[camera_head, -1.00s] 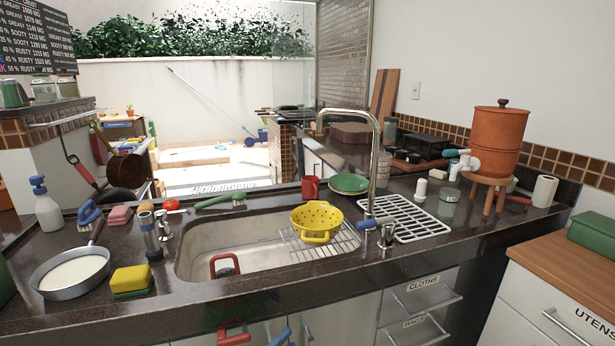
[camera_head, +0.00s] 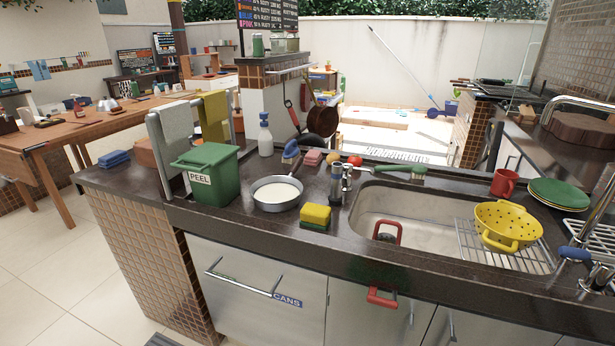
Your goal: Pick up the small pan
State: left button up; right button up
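A small round metal pan (camera_head: 277,206) with a white inside stands on the dark countertop, left of the sink. Its dark handle points away to the back and slightly right, past a blue-topped brush. Dark pans (camera_head: 322,120) also hang behind the counter from a rail on the pillar. Neither of my grippers shows in the head view.
A green PEEL bin (camera_head: 212,180) and towels on a rack stand left of the pan. A yellow-green sponge (camera_head: 316,215) lies to its right, before metal taps and the sink (camera_head: 420,215). A spray bottle (camera_head: 265,138) stands behind. A yellow colander (camera_head: 507,225) is at right.

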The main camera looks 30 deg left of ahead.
aim_at(274, 193)
jog(key=u, duration=1.2)
jog(key=z, duration=1.5)
jog(key=u, duration=1.05)
